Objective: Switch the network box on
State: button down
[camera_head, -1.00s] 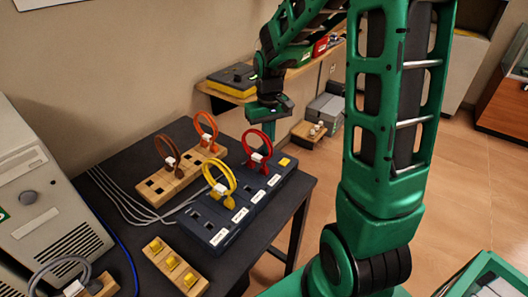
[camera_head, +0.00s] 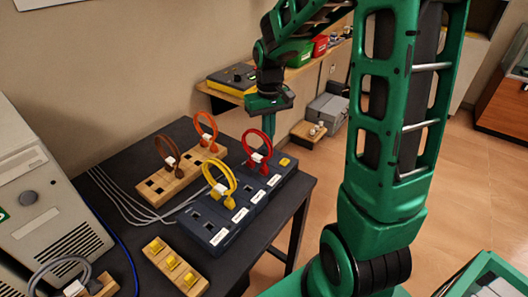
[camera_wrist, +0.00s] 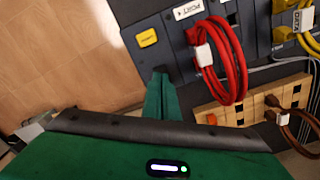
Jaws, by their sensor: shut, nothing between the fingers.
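The network box (camera_head: 212,232) is a long dark blue box with labelled ports on the table. A yellow button (camera_head: 285,162) sits at its far right end and also shows in the wrist view (camera_wrist: 146,38). A red cable (camera_head: 248,147) and a yellow cable (camera_head: 222,184) are plugged into the box. My gripper (camera_head: 270,122) is above the far end of the box, pointing down, with nothing held. In the wrist view its shut green fingertips (camera_wrist: 160,82) appear just below the button in the picture, beside the red cable. I cannot tell whether they touch the box.
A wooden port block (camera_head: 150,190) with brown and orange cables stands behind the box. A wooden block with yellow buttons (camera_head: 172,262) lies in front left. A beige computer case (camera_head: 45,200) stands at the left. Open floor (camera_head: 325,190) lies right of the table.

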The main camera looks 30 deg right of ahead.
jog(key=shift+r, duration=2)
jog(key=shift+s, duration=0.1)
jog(key=s+d+m, duration=0.2)
jog(key=s, duration=1.1)
jog(key=s+d+r+m, duration=0.1)
jog(key=s+m, duration=0.1)
jog(key=s, duration=1.1)
jog(key=shift+d+m, duration=0.4)
jog(key=shift+r, duration=0.1)
